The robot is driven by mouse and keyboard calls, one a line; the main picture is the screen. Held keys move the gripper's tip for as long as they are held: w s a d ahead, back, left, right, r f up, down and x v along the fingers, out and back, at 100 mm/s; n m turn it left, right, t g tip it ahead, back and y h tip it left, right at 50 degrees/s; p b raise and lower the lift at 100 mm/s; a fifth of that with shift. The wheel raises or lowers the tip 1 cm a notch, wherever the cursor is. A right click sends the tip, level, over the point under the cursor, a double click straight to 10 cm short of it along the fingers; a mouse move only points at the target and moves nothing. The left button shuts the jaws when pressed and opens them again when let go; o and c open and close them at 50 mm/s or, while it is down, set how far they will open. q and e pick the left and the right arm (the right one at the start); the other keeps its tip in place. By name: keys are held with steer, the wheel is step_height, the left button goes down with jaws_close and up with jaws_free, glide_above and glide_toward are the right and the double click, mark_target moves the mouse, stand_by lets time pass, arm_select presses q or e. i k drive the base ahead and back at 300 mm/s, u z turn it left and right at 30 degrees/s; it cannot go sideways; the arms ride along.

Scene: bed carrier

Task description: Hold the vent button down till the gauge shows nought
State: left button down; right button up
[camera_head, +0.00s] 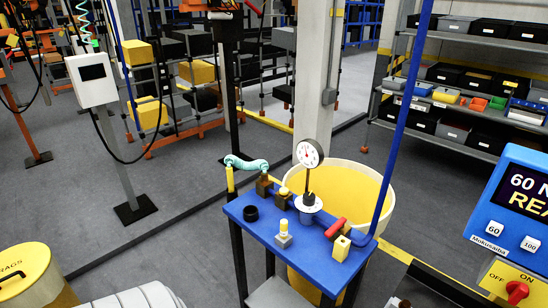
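A round white gauge (308,153) stands on a dark stem above a small blue bench (268,226) in the middle of the view. Its face is too small for me to read the pointer. A yellow-topped piece on a grey block (284,238) stands near the bench's front edge. I cannot tell which of these is the vent button. Neither of my grippers is in view, and nothing is seen touching the bench fittings.
The bench also carries a red handle (335,228), a yellow block (341,249), a black ring (251,213) and a teal hose (247,164). A large yellow-lined tub (376,175) stands behind. A blue panel (520,210) is at right, a yellow rags bin (24,272) at lower left.

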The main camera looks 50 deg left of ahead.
mark_target(283, 191)
steer(key=u, duration=0.35)
steer(key=i, duration=0.45)
steer(key=u, duration=0.4)
